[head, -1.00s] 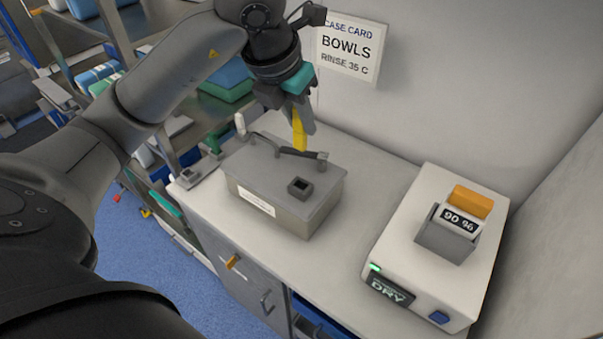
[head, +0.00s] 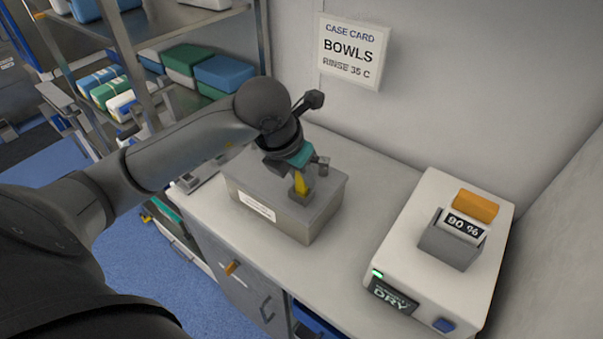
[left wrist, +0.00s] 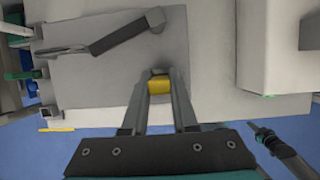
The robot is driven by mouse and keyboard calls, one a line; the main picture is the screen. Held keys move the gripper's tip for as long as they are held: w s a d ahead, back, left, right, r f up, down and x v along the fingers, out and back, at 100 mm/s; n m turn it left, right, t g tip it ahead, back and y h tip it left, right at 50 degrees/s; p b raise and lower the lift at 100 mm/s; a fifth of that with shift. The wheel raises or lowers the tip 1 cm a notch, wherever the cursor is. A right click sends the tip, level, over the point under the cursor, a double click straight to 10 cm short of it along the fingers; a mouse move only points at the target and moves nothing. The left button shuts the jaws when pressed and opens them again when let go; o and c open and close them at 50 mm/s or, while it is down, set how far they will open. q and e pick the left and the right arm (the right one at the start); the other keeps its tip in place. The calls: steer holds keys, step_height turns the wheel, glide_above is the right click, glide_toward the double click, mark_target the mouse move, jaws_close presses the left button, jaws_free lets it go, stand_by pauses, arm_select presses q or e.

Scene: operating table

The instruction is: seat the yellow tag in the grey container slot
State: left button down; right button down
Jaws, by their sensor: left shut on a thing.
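My left gripper (head: 308,172) is shut on the yellow tag (head: 301,185) and points down over the lid of the grey container (head: 320,212). The tag's lower end is at the small grey slot (head: 298,196) on the lid. I cannot tell how deep it sits in the slot or whether it is just above it. In the left wrist view the yellow tag (left wrist: 159,85) shows between the two fingers, above the grey lid (left wrist: 85,78). The slot cannot be made out there.
A white dryer unit (head: 400,245) with a "90 %" card (head: 465,228) and an orange block (head: 475,205) stands to the right. The white counter (head: 355,190) between it and the container is clear. Metal shelves with packs stand behind left.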

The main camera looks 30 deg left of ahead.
arm_select(q)
steer(key=shift+f, duration=0.1)
steer(key=c, duration=1.1)
jaws_free()
steer(key=shift+f, duration=0.1)
steer(key=shift+c, duration=0.2)
steer(key=o, duration=0.5)
steer(key=shift+c, duration=0.2)
steer(key=shift+r, duration=0.6)
steer(key=p+v, duration=0.1)
steer(key=v, duration=1)
steer(key=shift+s+r, duration=0.1)
steer(key=shift+s, duration=0.05)
